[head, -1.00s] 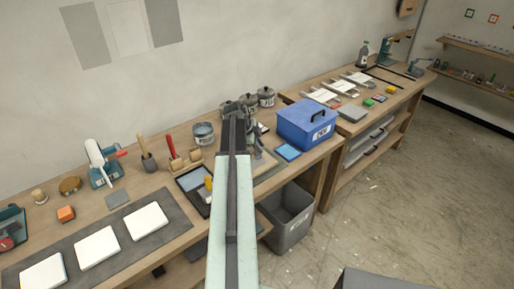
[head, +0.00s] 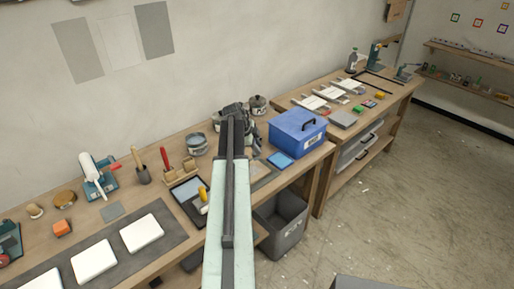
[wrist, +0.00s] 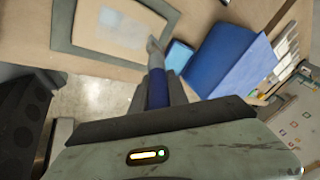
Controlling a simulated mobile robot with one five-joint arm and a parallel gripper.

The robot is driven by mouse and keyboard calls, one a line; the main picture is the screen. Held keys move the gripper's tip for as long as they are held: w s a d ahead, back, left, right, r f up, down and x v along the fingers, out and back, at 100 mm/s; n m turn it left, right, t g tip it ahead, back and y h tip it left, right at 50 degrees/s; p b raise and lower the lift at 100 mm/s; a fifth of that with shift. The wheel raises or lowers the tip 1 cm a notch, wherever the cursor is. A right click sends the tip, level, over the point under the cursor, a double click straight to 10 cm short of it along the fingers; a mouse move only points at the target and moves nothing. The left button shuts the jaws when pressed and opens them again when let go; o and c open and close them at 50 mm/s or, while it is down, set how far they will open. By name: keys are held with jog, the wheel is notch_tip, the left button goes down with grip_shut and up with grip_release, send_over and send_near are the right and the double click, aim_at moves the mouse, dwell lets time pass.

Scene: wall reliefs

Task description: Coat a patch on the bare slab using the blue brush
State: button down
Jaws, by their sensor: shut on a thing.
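My gripper (wrist: 160,98) is shut on the blue brush (wrist: 157,85). The brush's blue handle stands between the fingers and its grey head points up the wrist view. A tan slab (wrist: 142,42) with a paler area on it lies on a grey mat (wrist: 65,25), left of the brush head. The brush head overlaps the slab's right side in this view; I cannot tell whether it touches.
A blue toolbox (head: 298,132) and a small blue pad (head: 280,160) stand right of the slab; the toolbox also shows in the wrist view (wrist: 222,60). Pots (head: 258,104) stand behind. White slabs (head: 142,232) lie at left. A grey bin (head: 283,222) stands below the bench.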

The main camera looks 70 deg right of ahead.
jog(key=shift+r+p, duration=0.8)
jog(key=shift+r, duration=0.45)
notch_tip(320, 180, up, 3)
jog(key=p, duration=0.3)
